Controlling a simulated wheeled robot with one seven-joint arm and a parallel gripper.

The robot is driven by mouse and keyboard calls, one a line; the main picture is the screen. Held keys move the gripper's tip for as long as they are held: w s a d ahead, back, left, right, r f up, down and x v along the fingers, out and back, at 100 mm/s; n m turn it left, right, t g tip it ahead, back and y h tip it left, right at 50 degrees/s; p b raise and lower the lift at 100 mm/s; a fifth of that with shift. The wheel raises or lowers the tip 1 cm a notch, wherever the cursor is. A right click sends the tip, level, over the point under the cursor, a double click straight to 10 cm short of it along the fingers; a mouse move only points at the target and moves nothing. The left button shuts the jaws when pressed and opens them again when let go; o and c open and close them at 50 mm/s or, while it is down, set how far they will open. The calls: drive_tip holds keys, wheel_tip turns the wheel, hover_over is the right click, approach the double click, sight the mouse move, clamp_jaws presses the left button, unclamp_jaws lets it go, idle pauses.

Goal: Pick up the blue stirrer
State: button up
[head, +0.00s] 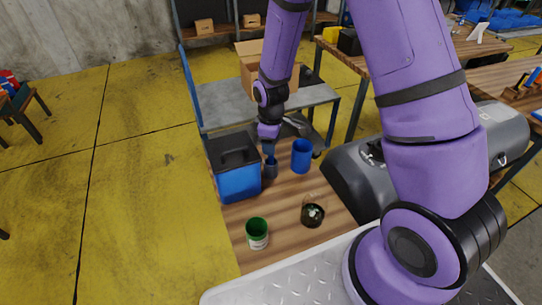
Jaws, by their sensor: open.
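My purple arm reaches down over a wooden bench, and my gripper (269,150) points straight down above a small dark cup (271,171). A small blue piece, seemingly the blue stirrer (270,160), shows at the cup's mouth just under the gripper. The gripper is open; the fingers are small and dark, and I cannot tell whether the stirrer stands between them. The stirrer's lower part is hidden in the cup.
A blue box with a black lid (238,182) stands close left of the cup, and a blue mug (301,156) close right. A green-topped can (257,235) and a dark glass jar (313,214) stand nearer.

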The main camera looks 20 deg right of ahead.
clamp_jaws()
drive_tip(key=shift+r, duration=0.1)
